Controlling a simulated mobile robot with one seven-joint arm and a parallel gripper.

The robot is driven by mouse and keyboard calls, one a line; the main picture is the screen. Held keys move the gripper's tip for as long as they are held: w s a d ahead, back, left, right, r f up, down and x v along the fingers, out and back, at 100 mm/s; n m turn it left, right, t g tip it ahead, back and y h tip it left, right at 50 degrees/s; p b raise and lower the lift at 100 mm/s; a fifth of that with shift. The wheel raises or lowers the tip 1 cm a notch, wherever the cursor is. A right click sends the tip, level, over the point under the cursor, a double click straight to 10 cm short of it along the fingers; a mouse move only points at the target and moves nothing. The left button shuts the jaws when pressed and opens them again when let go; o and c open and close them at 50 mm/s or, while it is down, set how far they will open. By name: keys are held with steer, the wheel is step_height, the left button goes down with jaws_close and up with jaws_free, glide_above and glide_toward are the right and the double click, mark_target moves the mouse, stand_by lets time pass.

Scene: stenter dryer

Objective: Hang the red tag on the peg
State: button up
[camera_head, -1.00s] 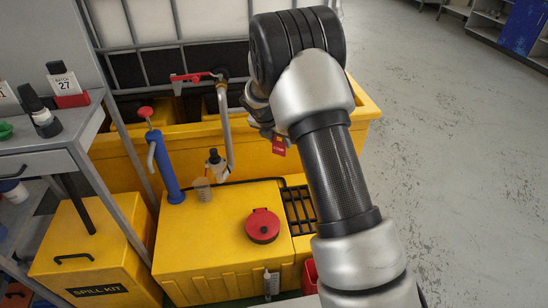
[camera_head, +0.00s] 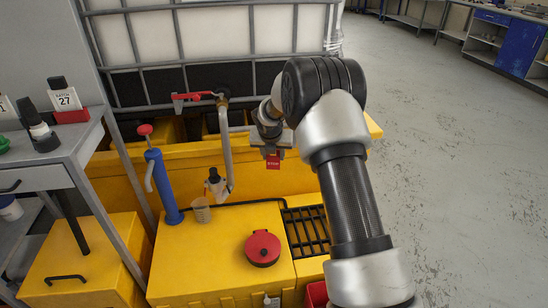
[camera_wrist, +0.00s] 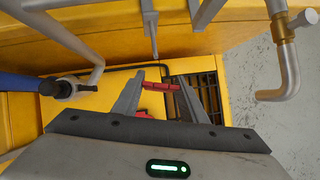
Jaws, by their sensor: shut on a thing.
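The red tag (camera_head: 273,162), with white lettering, hangs at my gripper (camera_head: 271,149) above the yellow bund. In the wrist view the tag (camera_wrist: 160,87) shows nearly edge-on as a narrow red strip between the two fingertips, and my gripper (camera_wrist: 158,88) is shut on it. A thin grey rod (camera_wrist: 150,25) drops from the top of the wrist view, ahead of the fingers. A bent metal pipe with a round end (camera_wrist: 285,70) stands to the right, apart from the tag. I cannot tell which part is the peg; my arm hides some of the head view.
A red-handled valve (camera_head: 195,96) and its downpipe (camera_head: 226,150) stand left of my gripper. A blue hand pump (camera_head: 162,185), a spray bottle (camera_head: 214,183) and a red cap (camera_head: 263,247) are on the yellow bund. Open floor (camera_head: 450,180) lies to the right.

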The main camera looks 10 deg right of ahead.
steer(key=shift+w+f, duration=0.15)
steer(key=shift+w, duration=1.35)
steer(key=shift+w+f, duration=0.1)
steer(key=shift+w, duration=1.4)
steer(key=shift+w+f+p, duration=0.25)
steer(key=shift+w+p, duration=0.2)
steer(key=shift+w, duration=0.05)
steer(key=shift+f, duration=0.1)
steer(key=o, duration=1.1)
